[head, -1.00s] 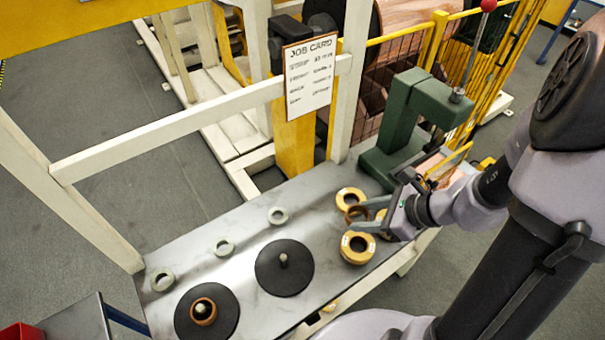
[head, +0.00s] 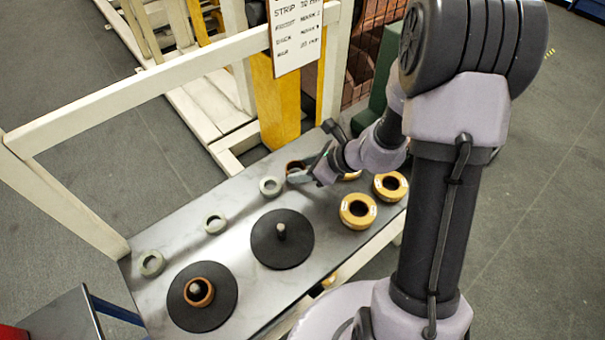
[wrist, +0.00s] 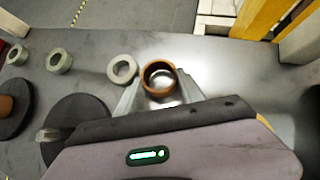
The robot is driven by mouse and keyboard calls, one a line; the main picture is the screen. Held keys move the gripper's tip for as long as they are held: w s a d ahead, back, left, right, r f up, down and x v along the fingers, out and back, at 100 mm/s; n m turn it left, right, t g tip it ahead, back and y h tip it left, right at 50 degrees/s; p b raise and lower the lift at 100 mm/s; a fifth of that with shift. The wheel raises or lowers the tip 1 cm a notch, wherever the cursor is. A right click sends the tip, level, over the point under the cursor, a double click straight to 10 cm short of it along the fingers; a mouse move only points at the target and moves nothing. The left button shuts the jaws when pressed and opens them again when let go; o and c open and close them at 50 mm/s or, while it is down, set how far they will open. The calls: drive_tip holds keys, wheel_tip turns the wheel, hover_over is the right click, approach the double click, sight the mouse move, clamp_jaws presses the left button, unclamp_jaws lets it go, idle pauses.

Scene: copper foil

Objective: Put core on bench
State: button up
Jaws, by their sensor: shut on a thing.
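My gripper (head: 308,172) is shut on a brown core (head: 292,164) above the back of the grey bench (head: 240,200). In the wrist view the core (wrist: 146,84) stands upright, open end up, between the two fingers of my gripper (wrist: 159,82). The frames do not show clearly whether its underside touches the bench. A second brown core (head: 208,297) sits around the spindle of the left black disc (head: 200,323). The right black disc (head: 270,250) has a bare spindle.
Grey-green rings (head: 270,187), (head: 215,224), (head: 151,264) lie along the bench's back edge, the nearest just left of the held core. Yellow rolls (head: 357,224), (head: 402,186) lie at right. A white frame rail (head: 150,85) and a job card (head: 297,35) rise behind.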

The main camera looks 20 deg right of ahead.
drive_tip(key=o, duration=1.3)
drive_tip(key=shift+f, duration=0.45)
